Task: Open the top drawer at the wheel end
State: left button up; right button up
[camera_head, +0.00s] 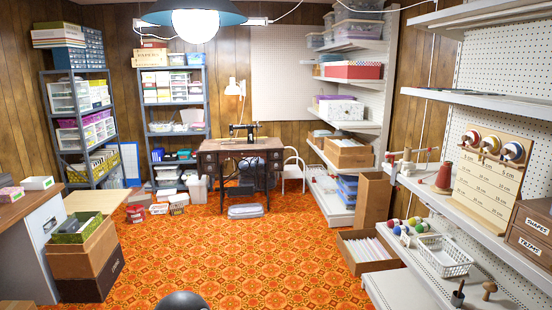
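A dark wooden treadle sewing table (240,146) stands against the back wall, far off across the room. A black sewing machine (243,131) sits on its top. Small drawer stacks hang under the top at both ends: the left drawers (209,162) and the right drawers (273,160). All of them look shut, though they are small in the picture. I cannot clearly tell the handwheel at this distance. Neither of my grippers shows in the head view.
Orange patterned carpet (225,255) lies open up to the table. A clear bin (246,211) sits on the floor before it. A white chair (293,170) stands at its right. Boxes (85,262) flank the left; shelves and an open carton (366,252) flank the right.

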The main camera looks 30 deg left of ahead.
aim_at(274, 155)
jog(key=u, duration=0.35)
jog(key=i, duration=1.95)
jog(key=u, duration=0.65)
jog(key=i, duration=1.35)
jog(key=u, duration=0.3)
jog(key=i, duration=2.7)
jog(key=z, duration=0.15)
jog(key=i, duration=1.2)
jog(key=z, duration=0.1)
